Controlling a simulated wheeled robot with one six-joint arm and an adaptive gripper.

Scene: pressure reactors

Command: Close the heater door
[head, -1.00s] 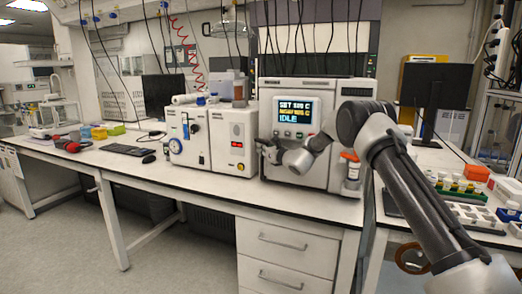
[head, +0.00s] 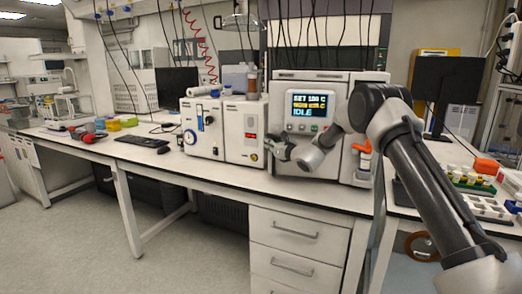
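The heater (head: 281,105) is the large white box on the bench, with a lit screen (head: 308,112) that reads a set temperature and IDLE. An orange handle-like part (head: 363,147) shows at its lower right front. My arm crosses the front, and my gripper (head: 279,148) is at the heater's lower left front, pointing left. Its fingers are small and dark, and I cannot tell how far apart they are. I see nothing clearly held. The heater's lower front is partly hidden by my wrist, and the door's position cannot be made out.
A white instrument (head: 245,130) stands just left of the heater, close to my gripper. A keyboard (head: 142,140) and mouse lie farther left on the bench. A monitor (head: 447,88) and racks of vials (head: 470,178) are on the right. Drawers (head: 298,232) are below the bench.

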